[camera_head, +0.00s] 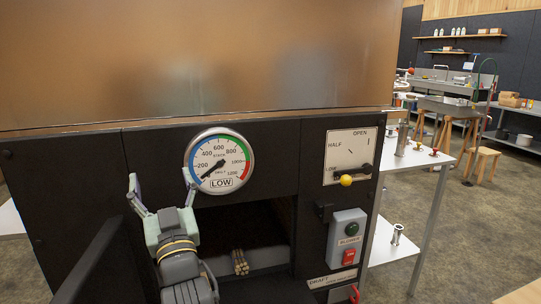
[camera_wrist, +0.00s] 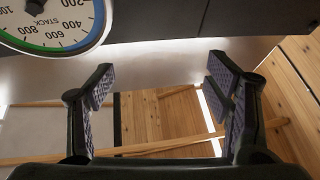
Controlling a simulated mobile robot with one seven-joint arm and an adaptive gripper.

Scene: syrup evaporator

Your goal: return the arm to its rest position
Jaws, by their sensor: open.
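My gripper (camera_head: 162,186) is in the lower left of the head view, raised in front of the dark front of the evaporator (camera_head: 155,158). Its two fingers point up and are spread wide, with nothing between them. The wrist view also shows the open, empty gripper (camera_wrist: 160,82), with dark padded fingertips. The round stack gauge (camera_head: 219,160) is just to the right of the fingers, its needle on the low side above a LOW label. Whether the right finger touches the gauge rim cannot be told.
A dark door (camera_head: 88,262) stands open at lower left. A bundle of sticks (camera_head: 240,262) lies in the opening. At right are a yellow-knobbed lever (camera_head: 346,180) at LOW, a blower switch box (camera_head: 348,238) and a red draft handle (camera_head: 355,294). Free floor (camera_head: 450,235) lies farther right.

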